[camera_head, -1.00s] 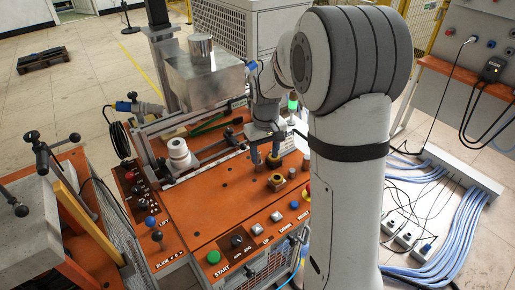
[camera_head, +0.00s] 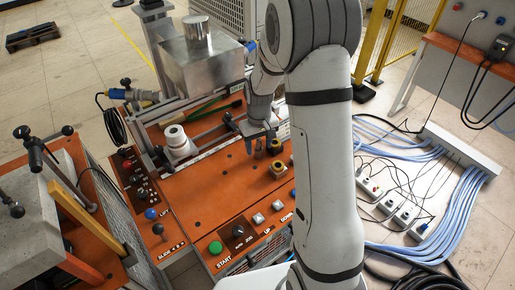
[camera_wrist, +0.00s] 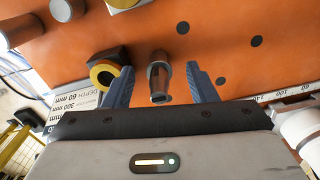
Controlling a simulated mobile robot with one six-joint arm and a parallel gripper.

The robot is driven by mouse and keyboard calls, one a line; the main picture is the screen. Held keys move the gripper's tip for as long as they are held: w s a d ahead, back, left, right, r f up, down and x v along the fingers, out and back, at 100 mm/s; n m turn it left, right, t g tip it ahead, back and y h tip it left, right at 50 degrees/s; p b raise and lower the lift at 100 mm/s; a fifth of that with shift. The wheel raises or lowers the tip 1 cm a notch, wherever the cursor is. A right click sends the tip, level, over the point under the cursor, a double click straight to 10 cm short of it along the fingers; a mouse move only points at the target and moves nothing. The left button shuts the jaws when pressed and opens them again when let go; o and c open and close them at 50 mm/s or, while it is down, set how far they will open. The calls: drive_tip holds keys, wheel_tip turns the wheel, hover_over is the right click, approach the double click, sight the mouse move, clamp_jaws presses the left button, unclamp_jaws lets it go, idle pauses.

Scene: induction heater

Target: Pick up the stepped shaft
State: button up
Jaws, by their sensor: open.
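The stepped shaft (camera_wrist: 158,78) is a grey piece with a wider body and a narrower end toward the camera in the wrist view. It appears between my gripper's two blue fingers, with gaps on both sides. My gripper (camera_wrist: 161,84) is open and holds nothing. In the head view, my gripper (camera_head: 261,143) is low over the right part of the orange bench top, just left of a yellow-ringed piece (camera_head: 276,147). The shaft is hard to make out there. How far the fingertips reach down along the shaft is unclear.
A dark block with a yellow ring (camera_wrist: 105,72) is close beside the left finger in the wrist view. A metal box (camera_head: 203,62) is behind. The bench's middle is clear.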

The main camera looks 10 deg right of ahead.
drive_tip(key=shift+c, duration=0.4)
clamp_jaws()
